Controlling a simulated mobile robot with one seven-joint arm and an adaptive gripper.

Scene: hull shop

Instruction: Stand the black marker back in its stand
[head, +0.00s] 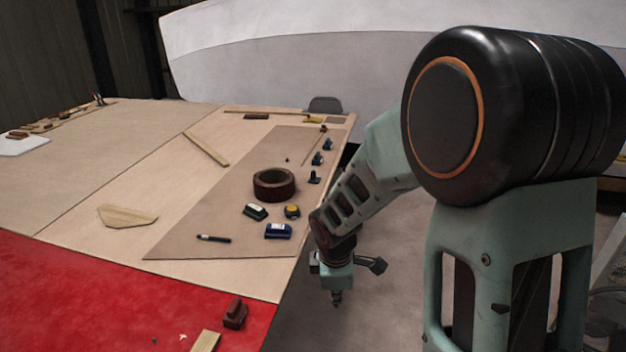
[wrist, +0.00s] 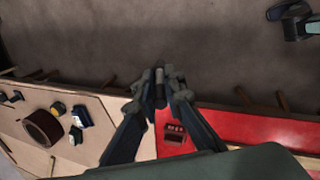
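A dark marker (head: 213,239) with a pale band lies on its side on the brown mat, near the mat's front left corner. Small dark upright pieces stand along the mat's right edge; the nearest, a black one (head: 314,176), looks like a stand, but it is too small to be sure. My gripper (head: 337,297) points down over the floor, right of the table edge and apart from the marker. In the wrist view its fingertips (wrist: 161,90) are close together with a dark, short cylinder shape between them. I cannot tell whether that is a held thing.
A brown tape roll (head: 274,185), a blue box (head: 278,231), a dark box (head: 255,212) and a yellow tape measure (head: 292,211) lie on the mat. A dark red block (head: 235,313) sits on the red surface (head: 120,300). Wood pieces lie further left. Mat around the marker is clear.

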